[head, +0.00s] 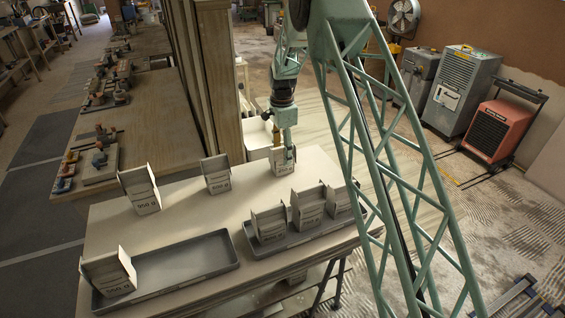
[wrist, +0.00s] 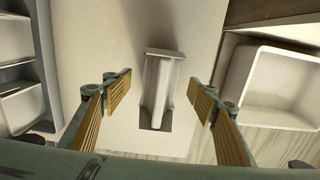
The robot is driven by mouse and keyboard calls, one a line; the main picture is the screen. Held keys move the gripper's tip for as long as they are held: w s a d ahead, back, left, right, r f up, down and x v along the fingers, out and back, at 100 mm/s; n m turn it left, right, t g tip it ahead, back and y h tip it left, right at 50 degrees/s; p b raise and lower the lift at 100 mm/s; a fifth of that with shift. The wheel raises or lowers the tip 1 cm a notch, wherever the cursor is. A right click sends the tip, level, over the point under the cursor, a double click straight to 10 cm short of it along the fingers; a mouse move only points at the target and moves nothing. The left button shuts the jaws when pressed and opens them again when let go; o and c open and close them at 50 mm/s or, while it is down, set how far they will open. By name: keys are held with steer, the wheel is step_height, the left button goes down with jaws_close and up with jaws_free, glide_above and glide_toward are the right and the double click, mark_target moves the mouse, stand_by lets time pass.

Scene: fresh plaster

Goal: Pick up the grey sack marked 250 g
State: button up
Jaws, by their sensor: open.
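My gripper (head: 283,150) is open, pointing down over the far right part of the table. A pale grey sack (head: 283,168) stands under it; its label is partly hidden and too small to read. In the wrist view the same sack (wrist: 161,85) lies between the two spread fingers of my gripper (wrist: 160,90), with a gap on each side.
A grey tray (head: 190,262) with a sack at its left end lies at the front. A second tray (head: 262,250) holds three sacks close together, near my gripper. A white bin (wrist: 282,88) stands beyond the table edge. The table's middle is clear.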

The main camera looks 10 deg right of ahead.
steer(key=shift+f, duration=0.1)
steer(key=shift+d+f+b, duration=0.15)
steer(key=shift+f+b, duration=0.25)
steer(key=shift+f, duration=2.1)
steer(key=shift+c, duration=0.5)
steer(key=c, duration=1.1)
